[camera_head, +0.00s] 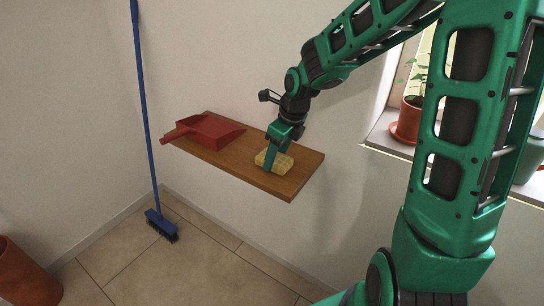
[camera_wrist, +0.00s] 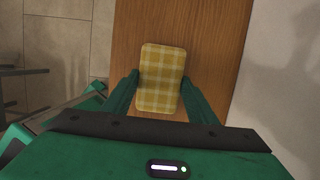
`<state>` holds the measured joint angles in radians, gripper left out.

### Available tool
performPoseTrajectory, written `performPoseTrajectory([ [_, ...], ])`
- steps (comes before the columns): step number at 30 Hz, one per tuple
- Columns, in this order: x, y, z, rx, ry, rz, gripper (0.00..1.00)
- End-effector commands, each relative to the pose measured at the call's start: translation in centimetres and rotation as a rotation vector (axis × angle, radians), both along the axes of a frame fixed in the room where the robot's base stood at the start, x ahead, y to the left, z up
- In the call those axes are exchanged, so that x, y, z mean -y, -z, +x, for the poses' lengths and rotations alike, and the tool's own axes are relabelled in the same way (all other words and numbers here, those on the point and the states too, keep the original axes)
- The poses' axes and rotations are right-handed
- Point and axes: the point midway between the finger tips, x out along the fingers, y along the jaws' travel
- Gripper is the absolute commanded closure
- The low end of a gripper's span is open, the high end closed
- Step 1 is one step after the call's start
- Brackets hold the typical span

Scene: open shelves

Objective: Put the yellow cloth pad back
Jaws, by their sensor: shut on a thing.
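The yellow checked cloth pad (camera_head: 278,162) is at the right part of the wooden shelf (camera_head: 302,178), to the right of the dustpan. In the wrist view the pad (camera_wrist: 162,72) lies flat between the two green fingers of my gripper (camera_wrist: 163,92), with the wood grain of the shelf around it. My gripper (camera_head: 269,158) reaches down onto the pad from above in the head view and is shut on its sides. Whether the pad rests on the board or is slightly above it, I cannot tell.
A red dustpan (camera_head: 207,131) lies on the left part of the shelf. A blue broom (camera_head: 148,130) leans in the corner. A window sill with potted plants (camera_head: 408,118) is at the right. A terracotta pot (camera_head: 22,272) stands at lower left. The shelf's right end is clear.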

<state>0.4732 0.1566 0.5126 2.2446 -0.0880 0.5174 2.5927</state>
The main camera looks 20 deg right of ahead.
Motion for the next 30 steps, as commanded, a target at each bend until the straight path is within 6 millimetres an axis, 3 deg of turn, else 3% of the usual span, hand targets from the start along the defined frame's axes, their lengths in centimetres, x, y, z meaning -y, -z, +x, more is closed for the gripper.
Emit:
performPoseTrajectory([
  [1, 0.0, 0.1, 0.0, 0.000, 0.000, 0.000, 0.43],
  [3, 0.0, 0.1, 0.0, 0.000, 0.000, 0.000, 0.29],
  [16, 0.1, -0.8, -0.1, 0.003, 0.000, -0.001, 0.29],
  [30, 1.4, -8.9, -1.9, 0.004, -0.001, -0.002, 0.29],
])
